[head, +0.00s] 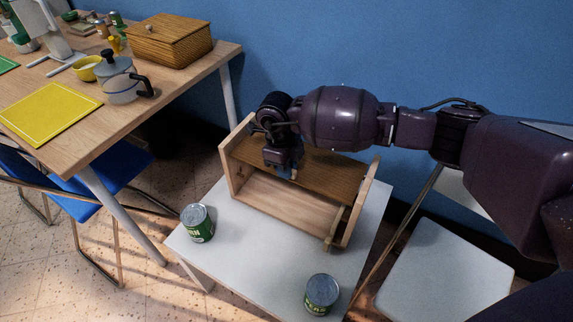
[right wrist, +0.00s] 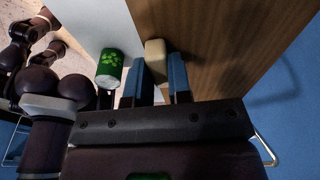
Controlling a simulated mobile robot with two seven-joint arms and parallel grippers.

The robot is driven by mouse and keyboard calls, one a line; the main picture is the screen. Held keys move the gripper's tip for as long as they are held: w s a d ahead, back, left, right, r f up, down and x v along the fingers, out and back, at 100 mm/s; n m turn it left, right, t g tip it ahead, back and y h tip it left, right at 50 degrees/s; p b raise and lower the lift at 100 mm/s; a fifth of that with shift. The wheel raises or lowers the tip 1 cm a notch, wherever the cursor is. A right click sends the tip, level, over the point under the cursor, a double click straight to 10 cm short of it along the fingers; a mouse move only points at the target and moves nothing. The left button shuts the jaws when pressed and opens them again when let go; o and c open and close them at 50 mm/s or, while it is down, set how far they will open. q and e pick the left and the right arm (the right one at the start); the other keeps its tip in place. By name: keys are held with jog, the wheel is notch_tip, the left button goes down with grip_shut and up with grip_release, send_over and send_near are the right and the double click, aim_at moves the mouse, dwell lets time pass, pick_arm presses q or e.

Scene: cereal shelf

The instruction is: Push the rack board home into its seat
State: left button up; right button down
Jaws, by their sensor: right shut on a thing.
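The rack board (head: 335,174) is a dark brown wooden panel between the side walls of a pale wooden rack (head: 277,197). The rack stands on a white table. In the right wrist view the board (right wrist: 220,40) fills the upper right. A cream block (right wrist: 155,52) at its edge lies between the two blue fingers. My right gripper (head: 284,176) is shut on this block, at the board's front edge in the head view. The gripper and arm cover part of the board's left and back, so its seating there is hidden. My left gripper is not in view.
Green cans stand on the white table (head: 240,264), one left of the rack (head: 197,223) and one at the front (head: 321,293). A white chair (head: 445,275) is at the right. A blue wall is behind.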

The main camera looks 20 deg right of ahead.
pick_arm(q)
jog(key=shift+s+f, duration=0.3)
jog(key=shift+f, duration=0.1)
pick_arm(e)
jog(key=shift+f, duration=1.15)
jog(key=c, duration=1)
grip_release()
jog(key=shift+o, duration=0.2)
jog(key=r, duration=0.4)
jog(key=shift+w+a+p, duration=0.2)
jog(key=shift+w+p, duration=0.1)
jog(key=r, duration=0.1)
jog(key=r+p, duration=0.1)
jog(key=r, duration=0.3)
jog(key=shift+w+a+r, duration=0.2)
jog(key=shift+w+a, duration=0.05)
jog(key=shift+a, duration=0.05)
jog(key=shift+r+p, duration=0.3)
jog(key=shift+r, duration=0.35)
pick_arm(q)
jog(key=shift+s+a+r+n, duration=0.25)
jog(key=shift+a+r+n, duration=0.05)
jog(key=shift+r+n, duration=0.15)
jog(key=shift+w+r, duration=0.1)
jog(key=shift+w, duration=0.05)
pick_arm(e)
jog(key=shift+a, duration=0.1)
